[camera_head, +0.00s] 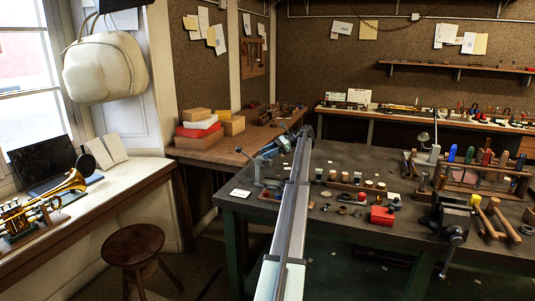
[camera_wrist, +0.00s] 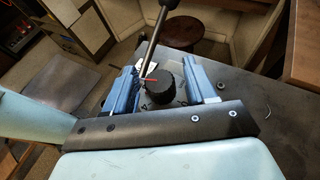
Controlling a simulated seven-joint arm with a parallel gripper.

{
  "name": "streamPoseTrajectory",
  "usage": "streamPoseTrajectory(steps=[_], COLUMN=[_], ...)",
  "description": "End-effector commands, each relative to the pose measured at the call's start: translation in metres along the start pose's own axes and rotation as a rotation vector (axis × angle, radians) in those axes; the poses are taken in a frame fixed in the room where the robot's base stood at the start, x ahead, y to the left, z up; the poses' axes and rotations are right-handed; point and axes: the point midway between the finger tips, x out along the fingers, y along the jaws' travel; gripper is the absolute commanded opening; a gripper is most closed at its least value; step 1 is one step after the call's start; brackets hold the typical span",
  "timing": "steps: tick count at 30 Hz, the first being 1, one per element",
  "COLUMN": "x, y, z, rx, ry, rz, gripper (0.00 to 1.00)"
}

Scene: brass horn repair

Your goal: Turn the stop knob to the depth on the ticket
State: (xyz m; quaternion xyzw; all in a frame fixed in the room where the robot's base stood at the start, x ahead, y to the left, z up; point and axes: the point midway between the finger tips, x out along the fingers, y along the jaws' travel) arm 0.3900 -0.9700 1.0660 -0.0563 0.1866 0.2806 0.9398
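A round black knob (camera_wrist: 158,88) with a thin red mark (camera_wrist: 149,81) sits near the middle of the wrist view. A dark metal lever (camera_wrist: 155,35) rises beside it. My gripper (camera_wrist: 166,69) has its two blue fingers apart, one on each side of the knob. A gap shows between the knob and the right finger; the left finger is closer, and I cannot tell if it touches. In the head view my gripper (camera_head: 276,148) is at the bench's left end, where the lever (camera_head: 245,156) shows but the knob is hidden. A small white card (camera_head: 240,193) lies on the bench corner; its writing is unreadable.
The dark workbench (camera_head: 340,222) holds a row of small parts, a red box (camera_head: 382,216), a vise (camera_head: 450,215) and a tool rack (camera_head: 470,175) to the right. A stool (camera_head: 134,245) stands left of the bench. A trumpet (camera_head: 45,208) lies on the window counter.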

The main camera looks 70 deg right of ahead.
Motion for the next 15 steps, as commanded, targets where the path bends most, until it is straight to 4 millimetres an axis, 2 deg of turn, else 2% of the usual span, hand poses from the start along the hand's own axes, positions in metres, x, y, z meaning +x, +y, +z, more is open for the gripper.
streamPoseTrajectory(steps=[10, 15], x=[0.0003, 0.0011], y=[0.0016, 0.0041], z=[-0.0003, -0.0003], rx=[0.009, 0.044], ry=[0.0, 0.0], rz=[-0.019, -0.106], gripper=[0.56, 0.56])
